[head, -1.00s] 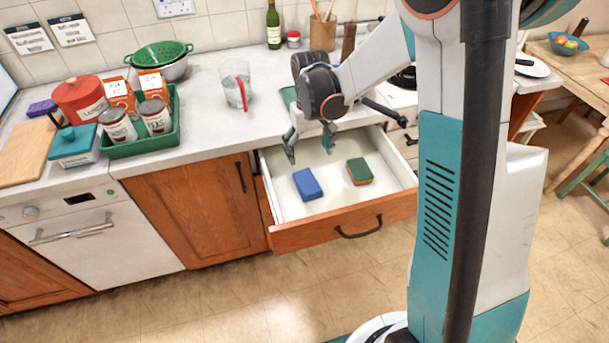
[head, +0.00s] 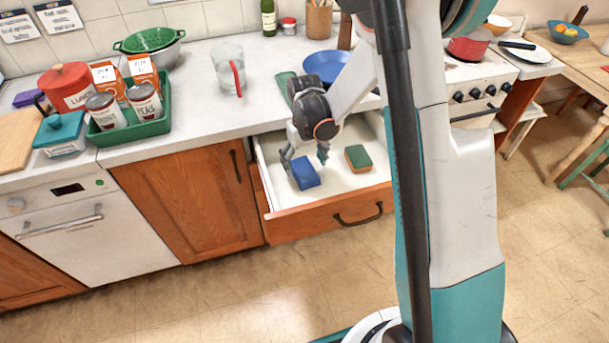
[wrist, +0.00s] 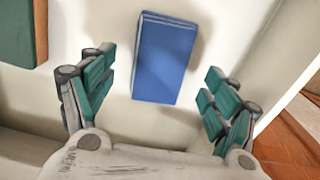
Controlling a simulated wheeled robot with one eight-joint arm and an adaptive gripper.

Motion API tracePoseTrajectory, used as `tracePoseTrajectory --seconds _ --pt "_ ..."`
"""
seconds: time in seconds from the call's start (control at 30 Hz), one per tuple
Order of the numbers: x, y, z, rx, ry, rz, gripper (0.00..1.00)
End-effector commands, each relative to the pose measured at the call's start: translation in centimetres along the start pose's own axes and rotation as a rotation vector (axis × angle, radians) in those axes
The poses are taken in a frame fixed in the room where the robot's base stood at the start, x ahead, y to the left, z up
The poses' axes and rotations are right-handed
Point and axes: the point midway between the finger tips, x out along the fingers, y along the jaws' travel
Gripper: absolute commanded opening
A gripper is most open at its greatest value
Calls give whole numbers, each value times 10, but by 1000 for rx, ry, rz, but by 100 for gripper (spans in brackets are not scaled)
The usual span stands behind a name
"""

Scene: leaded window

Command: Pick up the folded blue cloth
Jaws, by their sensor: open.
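The folded blue cloth (head: 305,173) lies in the open white drawer, toward its left side in the head view. It is a small flat block. In the wrist view the cloth (wrist: 165,57) lies upper middle, between the lines of the two fingers and a little beyond their tips. My gripper (head: 307,157) is inside the drawer space, close above the cloth. In the wrist view my gripper (wrist: 157,85) is open with nothing between its pads. I cannot tell the exact height left between the fingertips and the cloth.
A green and orange sponge (head: 358,158) lies in the drawer to the right of the cloth; its edge shows in the wrist view (wrist: 17,35). The drawer's wooden front (head: 325,212) and white side walls surround the space.

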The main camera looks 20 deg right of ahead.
Motion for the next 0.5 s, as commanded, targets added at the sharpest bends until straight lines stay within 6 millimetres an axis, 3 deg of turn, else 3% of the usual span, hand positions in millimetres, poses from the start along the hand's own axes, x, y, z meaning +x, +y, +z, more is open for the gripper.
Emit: tracePoseTrajectory --seconds 0.1,0.37,0.5 --pt "20 0 0 0 0 0 80" --pt "23 0 0 0 0 0 80" --pt "23 0 0 0 0 0 53"
